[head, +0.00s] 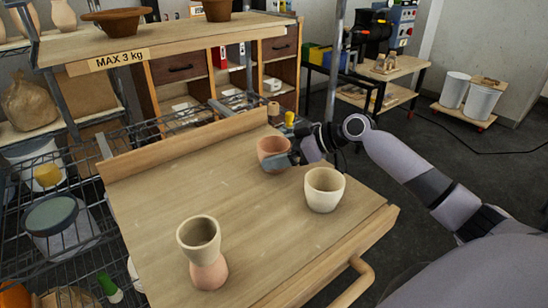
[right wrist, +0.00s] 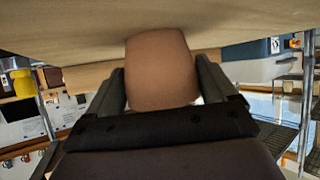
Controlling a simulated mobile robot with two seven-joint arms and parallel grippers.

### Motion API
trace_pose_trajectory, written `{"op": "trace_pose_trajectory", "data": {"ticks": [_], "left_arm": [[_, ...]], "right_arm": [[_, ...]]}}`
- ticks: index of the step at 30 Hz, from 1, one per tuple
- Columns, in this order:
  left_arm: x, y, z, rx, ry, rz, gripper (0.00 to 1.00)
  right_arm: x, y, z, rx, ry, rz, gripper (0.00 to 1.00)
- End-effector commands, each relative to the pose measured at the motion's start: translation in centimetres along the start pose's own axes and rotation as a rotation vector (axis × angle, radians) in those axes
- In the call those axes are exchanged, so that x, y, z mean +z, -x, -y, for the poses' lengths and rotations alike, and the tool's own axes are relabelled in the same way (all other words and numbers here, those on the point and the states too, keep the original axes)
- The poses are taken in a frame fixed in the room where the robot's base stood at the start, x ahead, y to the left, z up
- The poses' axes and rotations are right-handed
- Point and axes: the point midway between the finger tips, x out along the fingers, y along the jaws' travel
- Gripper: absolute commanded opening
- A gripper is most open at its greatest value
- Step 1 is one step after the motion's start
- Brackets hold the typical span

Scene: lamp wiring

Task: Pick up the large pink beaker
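A pink beaker (head: 272,149) stands upright at the far side of the wooden tabletop. My right gripper (head: 290,158) is at its right side, low over the table. In the right wrist view, which is upside down, the beaker (right wrist: 160,68) sits between the two fingers (right wrist: 161,85), one close along each side. Its base appears to be at the tabletop. I cannot tell whether the fingers press on it. Another pink vessel (head: 208,274) stands at the near left with a cream beaker (head: 198,238) on top of it. My left gripper is not in view.
A cream beaker (head: 324,190) stands to the right of the gripped-side area, near the table's right edge. A raised wooden board (head: 185,143) runs along the back of the tabletop (head: 150,205). The table's middle is clear. A shelf (head: 195,38) with brown bowls stands behind.

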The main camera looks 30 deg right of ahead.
Motion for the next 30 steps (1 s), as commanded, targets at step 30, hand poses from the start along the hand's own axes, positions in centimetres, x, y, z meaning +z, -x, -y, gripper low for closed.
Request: {"op": "trace_pose_trajectory", "data": {"ticks": [30], "left_arm": [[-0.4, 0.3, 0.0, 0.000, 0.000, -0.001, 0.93]], "right_arm": [[-13.2, 7.2, -0.1, 0.003, 0.004, -0.007, 0.44]]}}
